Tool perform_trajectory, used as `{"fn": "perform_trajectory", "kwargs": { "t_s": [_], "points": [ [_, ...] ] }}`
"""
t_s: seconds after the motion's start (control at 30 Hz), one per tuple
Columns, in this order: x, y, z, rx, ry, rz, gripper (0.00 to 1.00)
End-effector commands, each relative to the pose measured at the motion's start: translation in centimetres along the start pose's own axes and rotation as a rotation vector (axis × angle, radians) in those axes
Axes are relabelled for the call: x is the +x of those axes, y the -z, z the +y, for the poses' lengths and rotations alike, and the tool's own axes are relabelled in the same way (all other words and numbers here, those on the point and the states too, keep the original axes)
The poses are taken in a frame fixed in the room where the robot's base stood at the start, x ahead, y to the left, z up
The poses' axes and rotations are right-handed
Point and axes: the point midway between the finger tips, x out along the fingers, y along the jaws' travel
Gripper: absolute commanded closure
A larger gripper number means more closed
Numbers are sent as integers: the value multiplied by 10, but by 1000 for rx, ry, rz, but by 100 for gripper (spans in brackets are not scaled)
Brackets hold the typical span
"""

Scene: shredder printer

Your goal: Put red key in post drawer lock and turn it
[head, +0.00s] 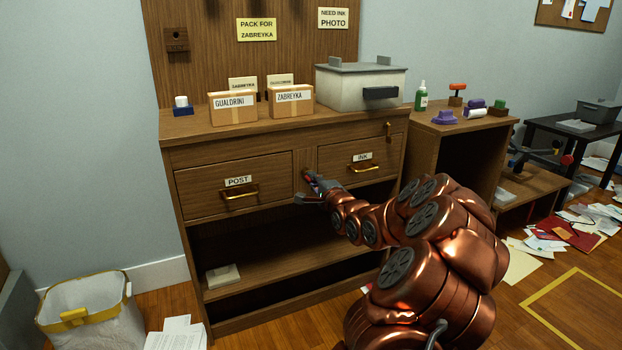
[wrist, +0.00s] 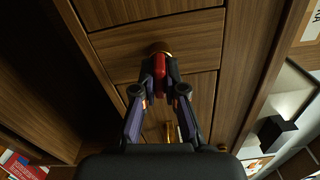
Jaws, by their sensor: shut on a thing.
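My gripper (head: 311,186) is at the wooden divider between the two drawers, right of the post drawer (head: 205,198). In the wrist view my gripper (wrist: 160,92) is shut on the red key (wrist: 160,70). The key points at a round lock with a brass rim (wrist: 160,48), and its front end meets the lock there. I cannot tell how deep it sits or whether it is turned. The post drawer is shut, with a POST label and a brass handle (head: 240,192).
The ink drawer (head: 345,160) is shut on the right, with a brass fitting (head: 388,129) at its upper right. Boxes (head: 233,109) and a grey machine (head: 361,86) stand on the cabinet top. An open shelf (head: 300,265) lies below. A bin (head: 88,310) stands at left.

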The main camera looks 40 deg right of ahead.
Motion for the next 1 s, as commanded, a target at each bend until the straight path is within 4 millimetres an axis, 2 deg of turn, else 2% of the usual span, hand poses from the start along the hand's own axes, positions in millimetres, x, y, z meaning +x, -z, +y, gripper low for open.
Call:
{"fn": "perform_trajectory", "kwargs": {
  "t_s": [1.0],
  "points": [
    [0, -1, -1, 108, -3, -1, 100]
  ]
}}
